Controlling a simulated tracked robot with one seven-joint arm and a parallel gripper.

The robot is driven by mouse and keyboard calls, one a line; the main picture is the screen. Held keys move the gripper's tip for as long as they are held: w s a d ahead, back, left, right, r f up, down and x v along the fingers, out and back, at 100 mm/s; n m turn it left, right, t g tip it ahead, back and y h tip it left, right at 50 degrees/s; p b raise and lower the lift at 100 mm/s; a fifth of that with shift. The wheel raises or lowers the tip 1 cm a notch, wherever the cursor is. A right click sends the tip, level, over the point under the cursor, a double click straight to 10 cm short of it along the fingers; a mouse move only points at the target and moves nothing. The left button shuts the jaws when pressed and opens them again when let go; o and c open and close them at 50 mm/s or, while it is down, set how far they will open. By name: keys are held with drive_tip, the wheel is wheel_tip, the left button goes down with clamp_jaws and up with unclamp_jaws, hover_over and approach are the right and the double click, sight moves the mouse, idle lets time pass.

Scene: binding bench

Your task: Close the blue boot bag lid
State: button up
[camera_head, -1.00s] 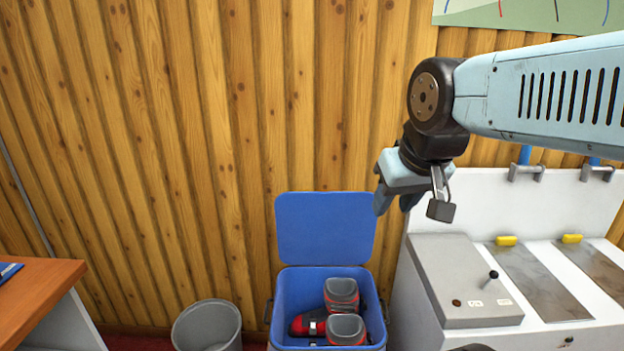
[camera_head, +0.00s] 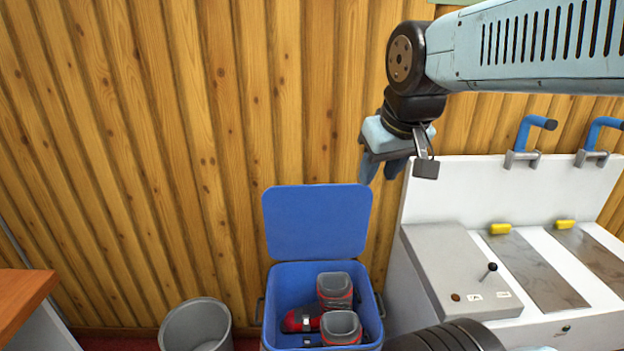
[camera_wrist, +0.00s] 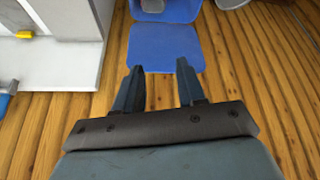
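The blue boot bag (camera_head: 272,318) stands on the floor against the wooden wall, with red and grey boots (camera_head: 335,292) inside. Its blue lid (camera_head: 317,222) stands up open at the back, leaning toward the wall. My gripper (camera_head: 378,172) hangs in the air above and to the right of the lid's top edge, apart from it in the head view. In the wrist view my gripper (camera_wrist: 160,92) has its two fingers spread with nothing between them. The lid (camera_wrist: 167,50) lies beyond the fingertips there, and the bag's opening is at the top edge.
A white bench machine (camera_head: 465,190) with a grey control box (camera_head: 450,265), yellow clips and blue handles stands close on the bag's right. A grey bin (camera_head: 196,326) stands on its left. A wooden table corner (camera_head: 22,300) is at far left.

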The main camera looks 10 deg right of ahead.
drive_tip(key=w+f+n+g, duration=0.25)
drive_tip(key=w+n, duration=0.25)
drive_tip(key=w, duration=1)
drive_tip(key=w+f+n+g, duration=0.25)
drive_tip(key=w+n, duration=0.35)
drive_tip(key=w, duration=0.9)
drive_tip(key=w+d+f+n+g, duration=0.1)
drive_tip(key=w+f+n, duration=0.3)
drive_tip(key=w+f, duration=0.65)
drive_tip(key=shift+s+f, duration=0.2)
drive_tip(key=shift+f, duration=1.75)
drive_tip(key=shift+s+f, duration=0.2)
drive_tip(key=shift+f, duration=1.75)
drive_tip(key=shift+c, duration=0.2)
clamp_jaws()
